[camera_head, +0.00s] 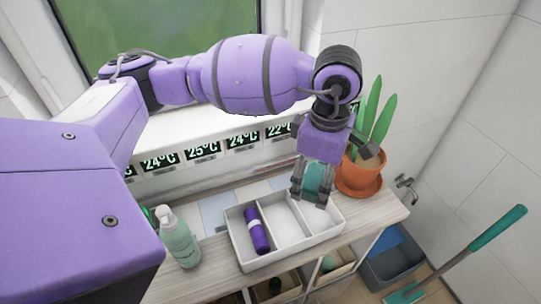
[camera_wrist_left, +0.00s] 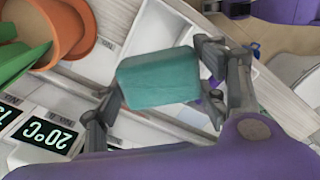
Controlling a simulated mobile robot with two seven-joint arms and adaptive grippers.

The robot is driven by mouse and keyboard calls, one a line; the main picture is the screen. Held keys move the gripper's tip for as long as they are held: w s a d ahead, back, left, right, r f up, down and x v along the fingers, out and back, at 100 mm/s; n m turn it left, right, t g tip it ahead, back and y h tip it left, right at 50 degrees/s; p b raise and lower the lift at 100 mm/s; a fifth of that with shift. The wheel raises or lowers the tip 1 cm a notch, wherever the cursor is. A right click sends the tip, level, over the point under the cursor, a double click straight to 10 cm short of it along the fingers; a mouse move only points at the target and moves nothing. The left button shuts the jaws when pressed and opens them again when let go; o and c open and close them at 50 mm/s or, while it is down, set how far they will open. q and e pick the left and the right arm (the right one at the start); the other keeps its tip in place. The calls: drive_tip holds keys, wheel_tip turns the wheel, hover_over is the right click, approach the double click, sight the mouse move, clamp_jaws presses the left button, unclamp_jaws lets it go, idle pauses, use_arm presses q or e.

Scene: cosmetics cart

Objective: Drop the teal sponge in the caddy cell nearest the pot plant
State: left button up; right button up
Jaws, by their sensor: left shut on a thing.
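My left gripper (camera_head: 314,186) is shut on the teal sponge (camera_head: 319,177), which shows between its two fingers. In the left wrist view the sponge (camera_wrist_left: 158,78) is a teal block gripped at both ends. The white caddy (camera_head: 290,259) stands on the wooden cart top and is divided into cells. The gripper is over its right-hand cell, the one nearest the pot plant (camera_head: 360,176); the exact height above the cell is hard to tell. The plant also shows in the left wrist view (camera_wrist_left: 66,32). My right gripper is in neither view.
A purple tube (camera_head: 257,231) lies in the caddy's left cell; the middle cell looks empty. A pale green bottle (camera_head: 178,238) stands left of the caddy. Several temperature displays (camera_head: 203,151) line the back.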

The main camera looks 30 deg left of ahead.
sight(317, 177)
use_arm(q)
wheel_tip(317, 177, down, 4)
drive_tip(key=shift+f+b, duration=0.2)
drive_tip(key=shift+b, duration=0.5)
drive_tip(key=o, duration=1)
drive_tip(key=shift+r, duration=0.1)
drive_tip(key=shift+o, duration=0.2)
drive_tip(key=shift+r, duration=6.05)
